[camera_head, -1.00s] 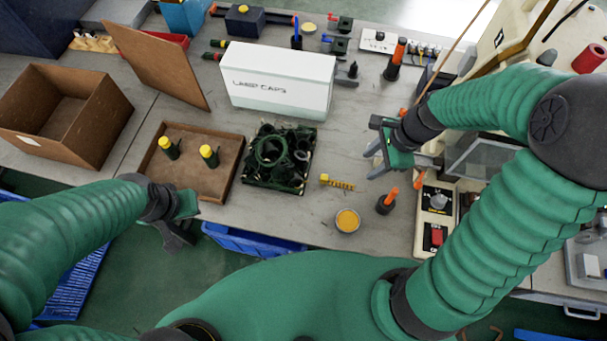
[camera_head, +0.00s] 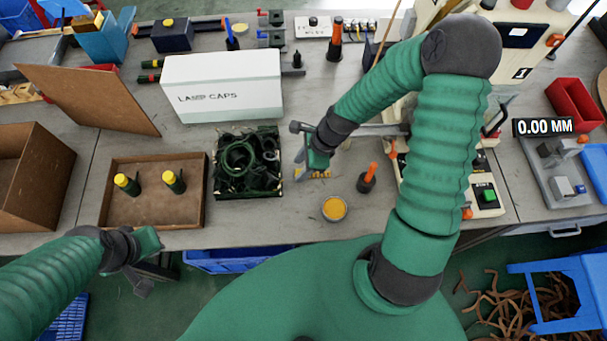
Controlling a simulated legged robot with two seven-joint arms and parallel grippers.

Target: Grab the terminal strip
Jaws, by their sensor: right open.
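The terminal strip, a small yellow-brass toothed piece (camera_head: 321,174), lies on the grey bench to the right of the dark green tray. It is mostly hidden behind my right gripper. My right gripper (camera_head: 301,157) is open and sits over the strip. I cannot tell whether its fingers touch the strip. My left gripper (camera_head: 148,272) is low at the left, off the front edge of the bench, away from the strip. Whether its jaws are open is unclear.
A dark crate of rings (camera_head: 218,186) stands left of the strip. A round yellow tin (camera_head: 334,208) and an orange-tipped tool (camera_head: 367,178) are close by on the right. A white box (camera_head: 222,88) stands behind. A brown tray (camera_head: 150,200) is further left.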

